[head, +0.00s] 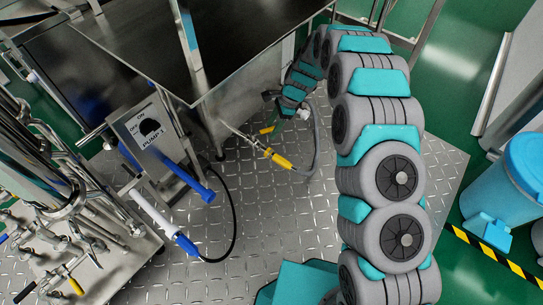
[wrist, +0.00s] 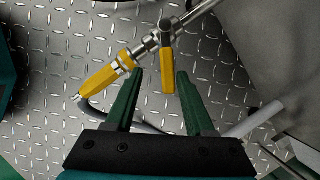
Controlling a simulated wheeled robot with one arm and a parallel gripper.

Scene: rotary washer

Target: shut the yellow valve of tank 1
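A yellow valve lever (wrist: 168,78) hangs from a steel valve body in the wrist view, at an angle to the pipe. A yellow nozzle (wrist: 100,78) ends the same pipe, down and to the left. My gripper (wrist: 160,74) is open, its dark green fingers on either side of the lever, with gaps visible. In the head view my gripper (head: 270,112) is small and partly hidden by its own wrist, near a yellow lever (head: 267,130). The yellow nozzle (head: 281,161) lies just below it. The lever's depth between the fingers is unclear.
A steel tank or table (head: 200,50) stands beside the valve. A grey hose (head: 316,145) curves by the nozzle. A blue barrel (head: 515,180) is right. Diamond-plate floor (head: 270,225) is mostly open.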

